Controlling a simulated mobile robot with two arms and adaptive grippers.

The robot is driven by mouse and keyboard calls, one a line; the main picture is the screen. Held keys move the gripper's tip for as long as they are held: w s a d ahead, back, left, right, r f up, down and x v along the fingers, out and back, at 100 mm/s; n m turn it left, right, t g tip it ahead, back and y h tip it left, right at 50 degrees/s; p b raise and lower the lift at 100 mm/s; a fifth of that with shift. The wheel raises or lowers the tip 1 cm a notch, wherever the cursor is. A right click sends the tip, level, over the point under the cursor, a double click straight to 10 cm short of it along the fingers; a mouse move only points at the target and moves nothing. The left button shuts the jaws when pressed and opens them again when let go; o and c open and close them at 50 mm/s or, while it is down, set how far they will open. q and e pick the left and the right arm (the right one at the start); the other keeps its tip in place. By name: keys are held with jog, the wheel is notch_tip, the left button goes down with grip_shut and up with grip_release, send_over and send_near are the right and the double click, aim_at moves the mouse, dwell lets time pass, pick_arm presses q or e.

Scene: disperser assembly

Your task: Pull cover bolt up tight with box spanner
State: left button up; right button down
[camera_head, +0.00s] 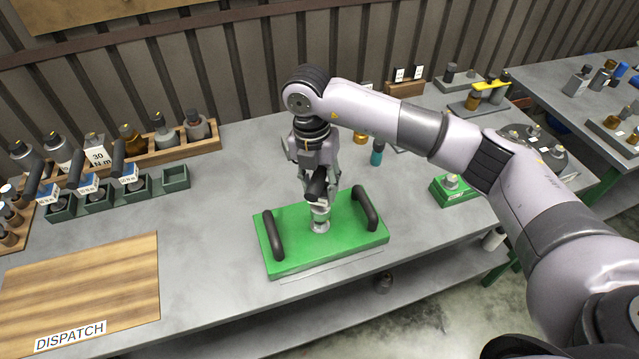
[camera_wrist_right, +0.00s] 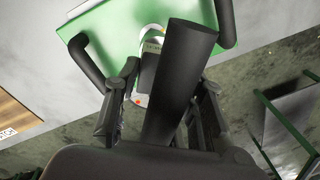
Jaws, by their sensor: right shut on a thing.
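The green cover (camera_head: 290,252) lies on the grey bench and has two black handles, one at its left end and one at its right. My right gripper (camera_head: 317,182) is above the middle of the cover, shut on the box spanner (camera_head: 316,192). The spanner's dark, thick handle (camera_wrist_right: 180,70) shows between the fingers in the right wrist view, with the green cover (camera_wrist_right: 112,32) behind it. A round metal part (camera_head: 320,222) stands at the cover's centre below the gripper. The cover bolt cannot be made out. My left gripper is not in view.
Several black-handled tools with blue labels (camera_head: 88,184) stand in green holders at the left. Bottles stand in a wooden rack (camera_head: 165,152) behind them. A wooden DISPATCH board (camera_head: 100,285) lies front left. A green block (camera_head: 456,190) lies right of the cover.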

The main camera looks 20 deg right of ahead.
jog(key=n, duration=0.4)
jog(key=shift+f+n, duration=0.1)
jog(key=shift+n, duration=0.3)
jog(key=n+b, duration=0.2)
jog(key=n, duration=0.1)
jog(key=n+b, duration=0.3)
jog(key=f+n+t+b, duration=0.1)
jog(key=n+b, duration=0.2)
jog(key=shift+f, duration=0.1)
jog(key=shift+n+b, duration=0.75)
jog(key=shift+n, duration=0.25)
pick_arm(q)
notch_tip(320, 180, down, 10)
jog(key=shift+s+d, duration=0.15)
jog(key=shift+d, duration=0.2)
pick_arm(e)
jog(key=shift+s+r+n, duration=0.1)
jog(key=shift+r+n, duration=0.15)
jog(key=shift+n, duration=0.45)
pick_arm(q)
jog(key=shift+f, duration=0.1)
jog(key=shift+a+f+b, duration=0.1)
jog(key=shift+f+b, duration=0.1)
jog(key=shift+b, duration=0.25)
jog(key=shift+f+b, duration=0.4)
pick_arm(e)
jog(key=shift+f, duration=0.45)
